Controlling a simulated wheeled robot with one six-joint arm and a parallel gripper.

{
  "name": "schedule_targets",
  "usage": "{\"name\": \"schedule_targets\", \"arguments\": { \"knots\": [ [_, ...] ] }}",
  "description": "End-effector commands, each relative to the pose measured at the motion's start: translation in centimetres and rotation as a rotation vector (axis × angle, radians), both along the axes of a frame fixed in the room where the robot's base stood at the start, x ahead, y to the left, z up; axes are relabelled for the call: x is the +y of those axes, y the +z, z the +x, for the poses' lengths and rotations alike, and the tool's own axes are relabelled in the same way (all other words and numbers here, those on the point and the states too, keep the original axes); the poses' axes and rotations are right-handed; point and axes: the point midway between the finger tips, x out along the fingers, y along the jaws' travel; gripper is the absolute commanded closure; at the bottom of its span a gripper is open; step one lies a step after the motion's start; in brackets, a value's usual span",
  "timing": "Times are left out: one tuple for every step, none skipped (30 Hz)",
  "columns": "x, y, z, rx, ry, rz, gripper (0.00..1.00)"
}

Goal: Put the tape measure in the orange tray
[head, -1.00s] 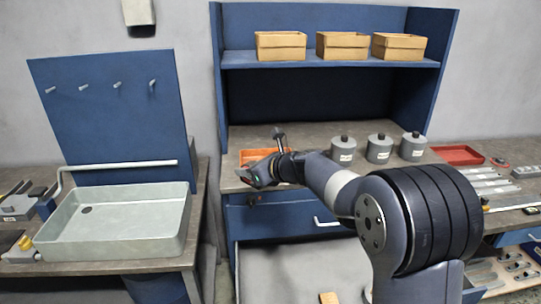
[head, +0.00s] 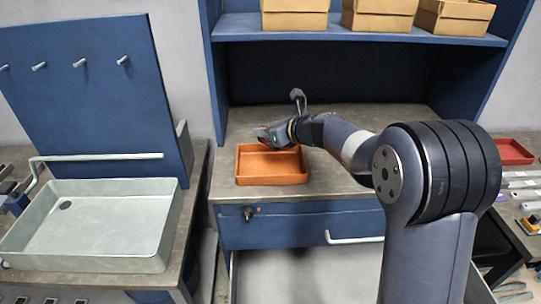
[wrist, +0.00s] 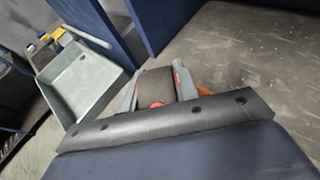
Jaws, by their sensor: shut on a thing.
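The orange tray (head: 271,181) sits on the grey-brown worktop near its left front, open and empty as far as I see. A sliver of orange, likely the tray (wrist: 206,89), shows beside my gripper in the wrist view. My gripper (head: 267,136) is over the back right part of the tray, above its rim. In the wrist view, my gripper (wrist: 156,88) is shut on the dark tape measure (wrist: 154,87), which has red parts. In the head view the tape measure is too small and dark to tell from the fingers.
A pale grey basin (head: 95,250) stands on the left bench, beside a blue pegboard (head: 75,100). Cardboard boxes (head: 375,15) sit on the blue shelf above. A red tray (head: 515,152) is at the far right. A drawer below the worktop is open.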

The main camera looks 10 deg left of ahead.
Motion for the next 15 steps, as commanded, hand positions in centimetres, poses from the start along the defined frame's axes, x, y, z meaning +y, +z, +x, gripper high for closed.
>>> {"name": "schedule_targets", "arguments": {
  "knots": [
    [0.0, -1.4, 0.0, 0.006, -0.001, -0.001, 1.00],
    [0.0, -1.9, 0.0, 0.006, 0.000, 0.000, 1.00],
    [0.0, -2.6, 0.0, 0.005, 0.000, 0.000, 1.00],
    [0.0, -3.1, 0.0, 0.005, -0.001, -0.001, 1.00],
    [0.0, -3.5, 0.0, 0.005, -0.001, -0.001, 1.00],
    [0.0, -3.9, 0.0, 0.004, 0.000, 0.000, 1.00],
    [0.0, -4.1, 0.0, 0.003, 0.000, 0.001, 1.00],
    [0.0, -4.3, 0.0, 0.002, 0.001, 0.000, 1.00],
    [0.0, -4.6, 0.0, 0.002, 0.000, 0.000, 1.00],
    [0.0, -5.0, 0.0, 0.003, 0.000, 0.001, 1.00],
    [0.0, -5.4, 0.0, 0.003, 0.000, -0.001, 1.00],
    [0.0, -6.1, 0.0, 0.005, -0.002, -0.001, 1.00],
    [0.0, -6.6, 0.0, 0.005, -0.001, -0.001, 1.00],
    [0.0, -7.0, 0.0, 0.004, 0.000, -0.001, 1.00],
    [0.0, -7.5, 0.0, 0.005, -0.001, 0.000, 1.00]
  ]
}}
